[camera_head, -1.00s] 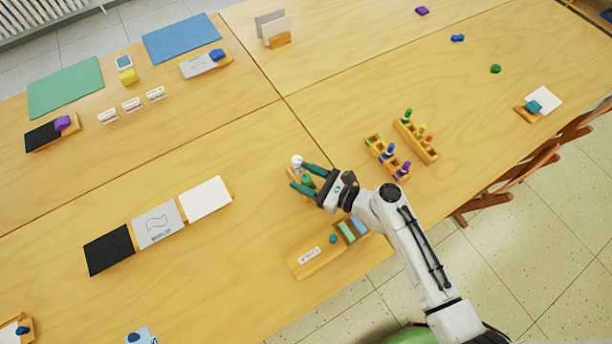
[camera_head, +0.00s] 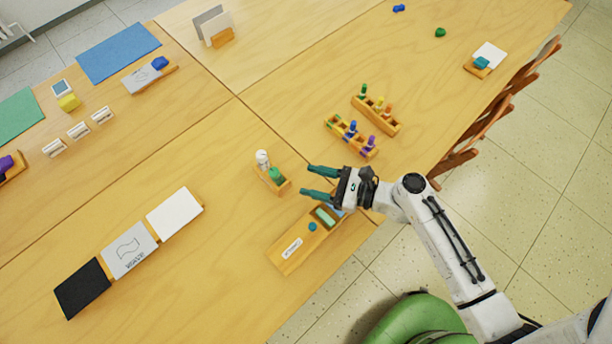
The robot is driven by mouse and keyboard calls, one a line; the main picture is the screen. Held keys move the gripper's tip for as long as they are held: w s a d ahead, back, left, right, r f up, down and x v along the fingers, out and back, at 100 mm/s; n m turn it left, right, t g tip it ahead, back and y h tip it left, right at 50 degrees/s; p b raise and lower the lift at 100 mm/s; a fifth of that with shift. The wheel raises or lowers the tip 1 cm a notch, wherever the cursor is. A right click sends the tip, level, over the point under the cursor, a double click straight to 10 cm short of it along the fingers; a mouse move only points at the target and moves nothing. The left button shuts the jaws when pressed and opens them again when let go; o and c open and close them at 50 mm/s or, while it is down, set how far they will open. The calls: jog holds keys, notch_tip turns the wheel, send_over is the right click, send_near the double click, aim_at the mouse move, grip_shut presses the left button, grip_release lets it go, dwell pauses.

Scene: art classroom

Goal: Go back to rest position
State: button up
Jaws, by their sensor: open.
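My gripper (camera_head: 312,183) has two dark green fingers held apart, with nothing between them. It is above the wooden table (camera_head: 215,255), near the table's front right edge, with my arm reaching in from the lower right. A small wooden holder (camera_head: 285,187) with a white-topped figure (camera_head: 262,160) and a green piece (camera_head: 276,174) stands just left of the fingertips, apart from them. The gripper partly covers a wooden tray (camera_head: 285,262) that holds blue and green pieces.
Two wooden racks (camera_head: 342,140) (camera_head: 376,117) with coloured pegs stand beyond the gripper. Black, grey and white panels (camera_head: 128,249) lie at left. Floor shows at right.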

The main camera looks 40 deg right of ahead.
dwell(0.6)
jog(key=a+n+g, duration=0.5)
jog(key=n+g, duration=0.2)
jog(key=n, duration=1.2)
jog(key=s+d+r+n+g+h, duration=0.25)
jog(key=d+r+n+h, duration=0.35)
jog(key=r+n+h, duration=0.3)
jog(key=s+d+f+g+y+b, duration=0.1)
jog(key=s+f+g, duration=0.3)
jog(key=s+f, duration=0.4)
jog(key=s+d, duration=0.1)
jog(key=s, duration=0.2)
jog(key=shift+f, duration=0.2)
jog(key=shift+a, duration=0.1)
